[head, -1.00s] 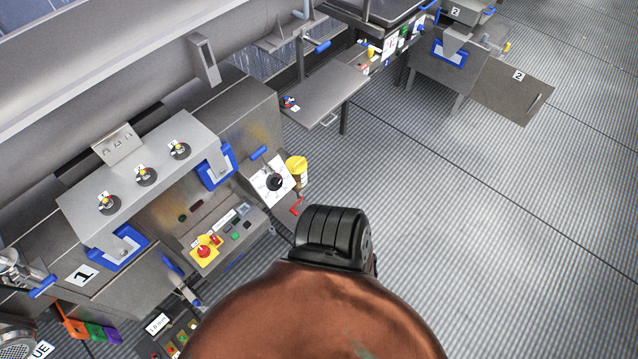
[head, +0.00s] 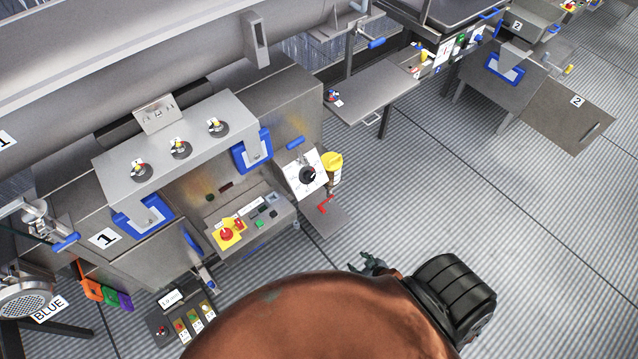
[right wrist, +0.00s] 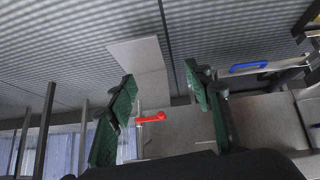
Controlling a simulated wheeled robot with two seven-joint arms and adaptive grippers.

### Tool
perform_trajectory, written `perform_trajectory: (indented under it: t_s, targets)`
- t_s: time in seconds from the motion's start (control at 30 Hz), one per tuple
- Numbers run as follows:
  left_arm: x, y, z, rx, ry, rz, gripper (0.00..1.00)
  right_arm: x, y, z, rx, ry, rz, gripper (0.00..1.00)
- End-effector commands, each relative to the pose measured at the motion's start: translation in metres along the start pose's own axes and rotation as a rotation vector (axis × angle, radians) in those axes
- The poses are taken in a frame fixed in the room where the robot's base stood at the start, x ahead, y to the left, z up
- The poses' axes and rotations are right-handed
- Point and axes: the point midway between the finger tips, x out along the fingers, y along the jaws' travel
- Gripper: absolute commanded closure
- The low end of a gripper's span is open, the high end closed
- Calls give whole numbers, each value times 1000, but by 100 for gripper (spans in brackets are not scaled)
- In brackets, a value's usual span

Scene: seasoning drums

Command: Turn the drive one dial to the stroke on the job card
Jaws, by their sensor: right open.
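The drive one dial (head: 307,175) is a round black knob on a white marked plate, on the right part of the station labelled 1. Its scale marks are too small to read. A small white card (head: 171,298) with unreadable print stands on a dark panel at lower left; I cannot tell if it is the job card. My right gripper (head: 370,263) shows its green fingers past my copper-coloured arm, below and right of the dial and apart from it. In the right wrist view its two fingers (right wrist: 160,76) are spread and empty. My left gripper is not in view.
A yellow part (head: 332,163) and a red handle (head: 325,206) lie just right of and below the dial. A red button on yellow (head: 227,234) sits to the left. Blue handles and a side shelf (head: 372,92) stick out nearby.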

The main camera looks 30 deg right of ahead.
Motion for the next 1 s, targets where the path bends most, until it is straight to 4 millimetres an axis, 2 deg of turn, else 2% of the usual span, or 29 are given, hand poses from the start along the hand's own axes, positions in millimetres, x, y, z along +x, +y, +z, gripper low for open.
perform_trajectory:
  t_s: [0.03, 0.07, 0.1, 0.2, 0.3, 0.33, 0.4, 0.5, 0.57, 1.0]
  targets:
    - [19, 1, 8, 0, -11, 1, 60, 12, 16, -52, -9, 130, 6, 53]
    - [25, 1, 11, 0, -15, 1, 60, 12, 23, -85, -11, 208, 8, 53]
    - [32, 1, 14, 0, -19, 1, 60, 8, 30, -128, -14, 310, 9, 53]
    - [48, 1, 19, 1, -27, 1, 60, -14, 38, -221, -16, 531, 2, 53]
    - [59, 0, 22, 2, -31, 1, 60, -42, 39, -288, -13, 699, -12, 53]
    - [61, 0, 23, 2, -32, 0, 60, -50, 38, -303, -9, 737, -16, 53]
    - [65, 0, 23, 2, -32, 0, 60, -67, 36, -330, -6, 808, -24, 53]
    - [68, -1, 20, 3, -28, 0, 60, -81, 34, -352, -1, 864, -32, 53]
    - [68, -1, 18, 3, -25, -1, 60, -83, 34, -360, 2, 879, -33, 53]
    - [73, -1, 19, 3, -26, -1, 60, -45, 32, -409, 2, 882, -33, 53]
